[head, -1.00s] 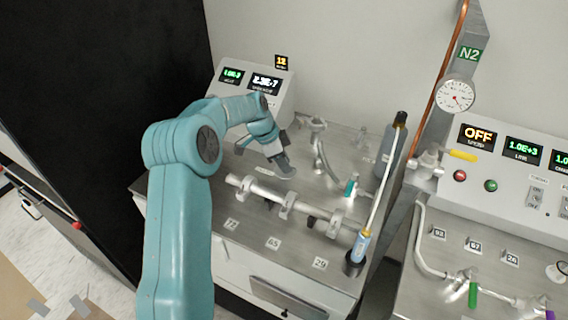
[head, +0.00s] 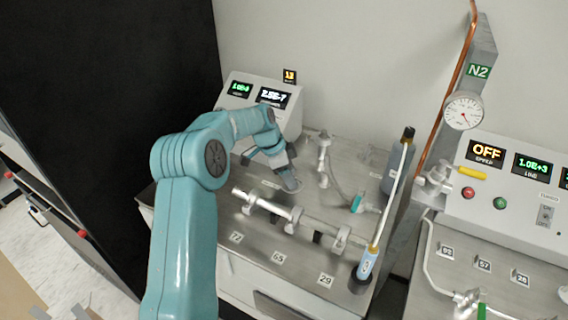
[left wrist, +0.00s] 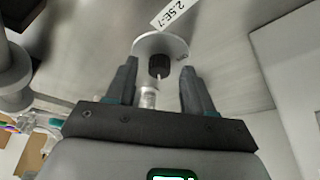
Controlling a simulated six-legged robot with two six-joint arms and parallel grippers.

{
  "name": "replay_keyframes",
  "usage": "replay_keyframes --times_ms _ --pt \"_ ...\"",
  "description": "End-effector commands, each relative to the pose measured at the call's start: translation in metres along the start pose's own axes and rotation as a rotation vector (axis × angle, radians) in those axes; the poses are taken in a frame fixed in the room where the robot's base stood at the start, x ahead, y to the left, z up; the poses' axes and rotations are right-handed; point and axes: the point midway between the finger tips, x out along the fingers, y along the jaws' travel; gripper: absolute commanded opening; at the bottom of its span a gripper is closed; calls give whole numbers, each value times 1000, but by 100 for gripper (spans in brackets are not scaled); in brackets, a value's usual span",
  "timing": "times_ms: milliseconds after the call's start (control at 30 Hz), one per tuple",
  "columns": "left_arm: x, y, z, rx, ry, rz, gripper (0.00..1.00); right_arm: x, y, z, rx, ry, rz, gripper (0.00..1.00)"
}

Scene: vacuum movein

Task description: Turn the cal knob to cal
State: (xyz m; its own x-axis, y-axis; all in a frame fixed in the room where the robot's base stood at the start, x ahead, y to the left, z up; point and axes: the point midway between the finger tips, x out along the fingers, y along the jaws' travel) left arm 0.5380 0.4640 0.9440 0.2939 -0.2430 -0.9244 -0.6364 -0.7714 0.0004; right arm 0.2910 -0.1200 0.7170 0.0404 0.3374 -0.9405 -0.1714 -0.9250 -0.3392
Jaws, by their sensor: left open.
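A small black knob (left wrist: 159,66) with a white pointer line sits on a round pale dial plate (left wrist: 150,44) in the left wrist view. I take it for the cal knob; the dial's markings are too small to read. My left gripper (left wrist: 158,72) is open, with one finger on each side of the knob and visible gaps between. Whether the fingertips reach down beside it I cannot tell. In the head view my left gripper (head: 290,182) is low over the steel bench top behind the pipe, and the knob is hidden there. My right gripper is not in view.
A metal pipe with clamps (head: 268,205) runs along the bench in front of the gripper. A display box (head: 262,97) stands behind it. A valve with a hose (head: 323,160) and a grey bottle (head: 398,168) stand to the right. A N2 gauge (head: 464,111) is beyond.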

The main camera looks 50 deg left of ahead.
Motion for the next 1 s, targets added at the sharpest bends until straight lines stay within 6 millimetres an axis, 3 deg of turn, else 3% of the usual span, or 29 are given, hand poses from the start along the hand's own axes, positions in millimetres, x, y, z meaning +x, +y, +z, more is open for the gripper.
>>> replay_keyframes --times_ms 167,400,600,800,1000 --pt "-31 -1 0 0 2 -8 53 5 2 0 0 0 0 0" --pt "-96 -1 0 -1 2 -7 53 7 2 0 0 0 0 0" --pt "-140 0 1 -1 1 -6 53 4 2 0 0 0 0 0" --pt "-159 0 1 -1 0 -4 53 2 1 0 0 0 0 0" --pt "-162 0 1 0 0 -3 53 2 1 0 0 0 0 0"
